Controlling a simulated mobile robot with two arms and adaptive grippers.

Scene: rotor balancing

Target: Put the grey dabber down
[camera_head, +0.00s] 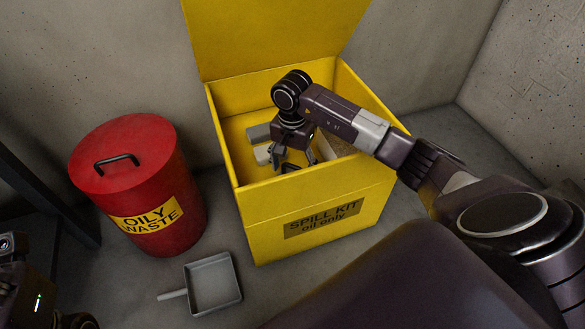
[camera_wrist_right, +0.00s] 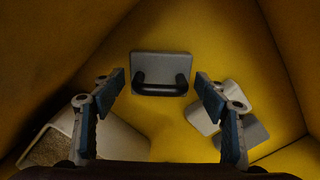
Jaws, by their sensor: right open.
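The grey dabber, a grey rectangular pad with a black loop handle (camera_wrist_right: 160,62), lies on the floor of the yellow spill kit box (camera_head: 315,222), handle up. My right gripper (camera_head: 296,160) is inside the box, above its floor. In the right wrist view its two blue-padded fingers (camera_wrist_right: 160,88) are spread wide with nothing between them, and the handle shows beyond the fingertips, apart from them. In the head view the gripper mostly hides the dabber. Part of my left arm shows at the lower left; its fingers cannot be made out.
White and grey pieces (camera_wrist_right: 203,120) lie in the box to the right in the wrist view. A pale open container with granular contents (camera_wrist_right: 45,147) is at the lower left. A red oily waste bin (camera_head: 135,170) and a grey dustpan (camera_head: 213,283) stand outside, left of the box.

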